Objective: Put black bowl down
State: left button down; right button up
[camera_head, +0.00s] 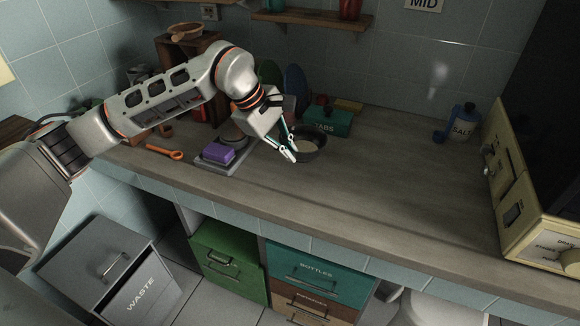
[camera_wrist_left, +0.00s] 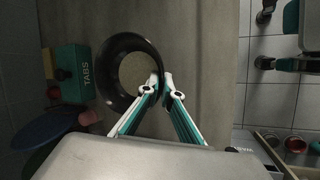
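My left gripper (camera_head: 291,153) is at the bowl's left near side. In the wrist view the left gripper's fingertips (camera_wrist_left: 161,83) are close together, one on each side of the rim, pinching it. I cannot tell whether the bowl's base touches the counter. My right gripper is not in view.
The TABS box (camera_head: 328,121) stands just behind the bowl. A purple sponge-like block (camera_head: 218,153) lies on a grey tray to the left. A blue SALT container (camera_head: 463,121) and a cream appliance (camera_head: 515,175) stand at the right. The counter between bowl and appliance is clear.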

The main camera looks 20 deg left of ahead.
pick_arm(q)
jog(key=shift+f, duration=0.8)
notch_tip(320, 180, down, 3)
jog(key=shift+f, duration=0.2)
jog(key=c, duration=2.3)
grip_release()
